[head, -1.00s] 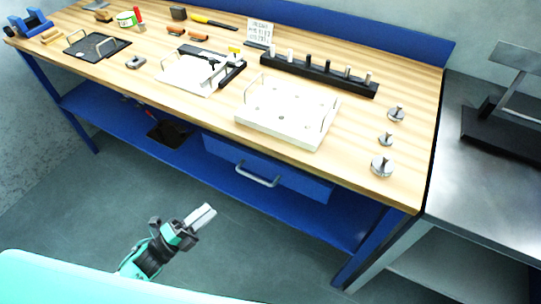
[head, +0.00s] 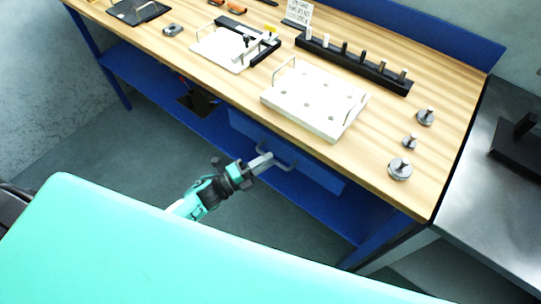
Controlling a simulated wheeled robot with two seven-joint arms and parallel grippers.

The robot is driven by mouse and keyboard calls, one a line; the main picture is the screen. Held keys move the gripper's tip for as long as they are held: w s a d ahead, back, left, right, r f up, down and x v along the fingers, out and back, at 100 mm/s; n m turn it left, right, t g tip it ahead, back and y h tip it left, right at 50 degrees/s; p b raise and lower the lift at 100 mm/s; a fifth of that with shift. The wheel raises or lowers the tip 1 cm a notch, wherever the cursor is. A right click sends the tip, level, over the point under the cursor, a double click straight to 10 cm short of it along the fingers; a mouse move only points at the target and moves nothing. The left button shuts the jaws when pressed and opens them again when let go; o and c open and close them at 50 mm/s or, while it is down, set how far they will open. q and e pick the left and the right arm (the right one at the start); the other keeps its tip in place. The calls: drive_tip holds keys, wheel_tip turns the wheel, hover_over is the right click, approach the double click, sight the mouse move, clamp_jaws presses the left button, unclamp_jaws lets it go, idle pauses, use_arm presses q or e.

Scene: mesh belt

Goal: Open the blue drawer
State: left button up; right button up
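The blue drawer (head: 322,176) is under the wooden bench top and looks closed. Its front carries a grey bar handle (head: 289,163), whose left part is partly covered by my gripper. My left gripper (head: 265,160) is at the handle, its fingertips overlapping the left part of the bar in the head view. I cannot tell whether the fingers touch the bar, go around it, or are open or shut. My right gripper is not in view.
The wooden bench top (head: 385,150) above holds a white plate with handles (head: 318,98), a black peg rack (head: 355,66) and metal knobbed weights (head: 400,169). A blue lower shelf (head: 150,85) runs beneath. A steel table (head: 490,205) stands at right.

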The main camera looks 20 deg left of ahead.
use_arm(q)
drive_tip(key=shift+x, duration=1)
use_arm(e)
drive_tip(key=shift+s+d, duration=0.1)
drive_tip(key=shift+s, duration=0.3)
use_arm(q)
clamp_jaws()
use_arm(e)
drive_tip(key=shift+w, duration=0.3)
